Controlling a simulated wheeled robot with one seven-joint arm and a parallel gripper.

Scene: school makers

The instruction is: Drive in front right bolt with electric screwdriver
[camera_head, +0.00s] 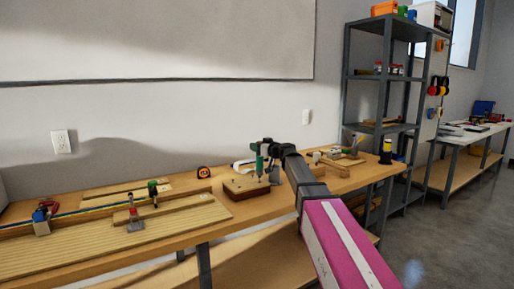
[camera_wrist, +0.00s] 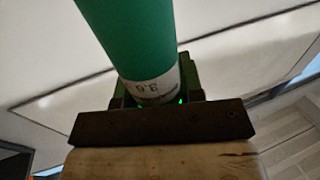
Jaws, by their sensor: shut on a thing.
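My gripper (camera_head: 267,149) is shut on the green electric screwdriver (camera_head: 259,163), which hangs upright over the brown wooden block (camera_head: 240,189) on the bench. In the wrist view the screwdriver (camera_wrist: 135,40) is a thick green cylinder with a pale label marked 3.6. A dark bar crosses below it and hides its lower part. A small grey upright piece (camera_head: 274,175) stands at the block's right side; I cannot tell whether it is a bolt. The bolts are too small to make out, and I cannot tell whether the screwdriver's tip touches one.
The wooden bench (camera_head: 219,232) carries a ribbed board (camera_head: 70,248) with clamps on the left, an orange tape measure (camera_head: 203,172) behind, and a mallet (camera_head: 333,167) to the right. A grey shelf rack (camera_head: 387,75) stands at the back right. The wall is close behind.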

